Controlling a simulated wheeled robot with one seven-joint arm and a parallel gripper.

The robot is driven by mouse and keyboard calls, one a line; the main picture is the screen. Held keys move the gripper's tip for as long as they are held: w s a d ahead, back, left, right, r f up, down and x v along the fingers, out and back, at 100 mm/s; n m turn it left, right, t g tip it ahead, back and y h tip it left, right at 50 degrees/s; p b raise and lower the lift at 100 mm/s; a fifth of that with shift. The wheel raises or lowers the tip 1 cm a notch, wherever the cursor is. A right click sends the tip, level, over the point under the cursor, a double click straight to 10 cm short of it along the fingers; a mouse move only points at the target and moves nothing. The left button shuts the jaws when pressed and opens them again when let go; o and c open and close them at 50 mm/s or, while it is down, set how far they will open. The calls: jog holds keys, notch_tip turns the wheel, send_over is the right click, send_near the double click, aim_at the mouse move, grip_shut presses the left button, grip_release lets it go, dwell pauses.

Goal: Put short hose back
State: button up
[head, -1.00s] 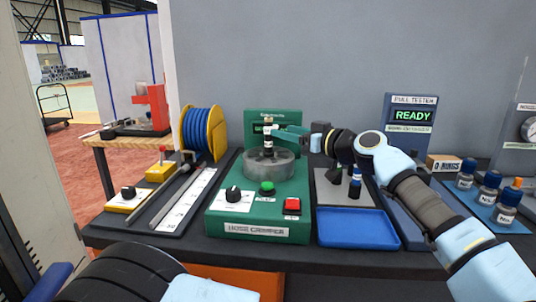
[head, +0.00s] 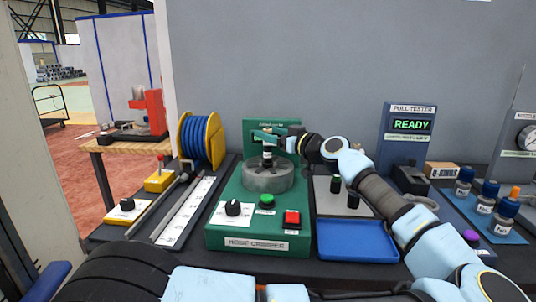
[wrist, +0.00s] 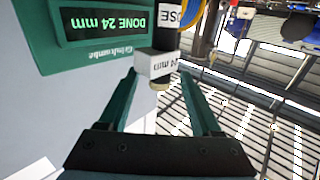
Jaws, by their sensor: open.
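A short black hose (head: 267,155) stands upright in the round grey die of the green hose crimper (head: 222,220). In the wrist view, which looks upside down, the hose (wrist: 168,40) carries a partly hidden label ending in "OSE" and a pale "24 mm" fitting with a brass tip. My gripper (head: 265,136) is at the hose's upper part, with its green fingers open. In the wrist view my gripper (wrist: 160,78) has the fitting between or just beyond its fingertips; I cannot tell whether either finger touches it. The crimper display (wrist: 105,20) reads "DONE 24 mm".
A grey plate (head: 325,206) with dark upright pieces and an empty blue tray (head: 358,240) lie right of the crimper. The pull tester (head: 410,125) reads "READY". A blue hose reel (head: 203,138) stands left. Bottles (head: 487,200) are at the right.

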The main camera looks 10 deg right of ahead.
jog(key=shift+w+a, duration=0.35)
jog(key=shift+w, duration=0.2)
grip_shut()
dwell(1.0)
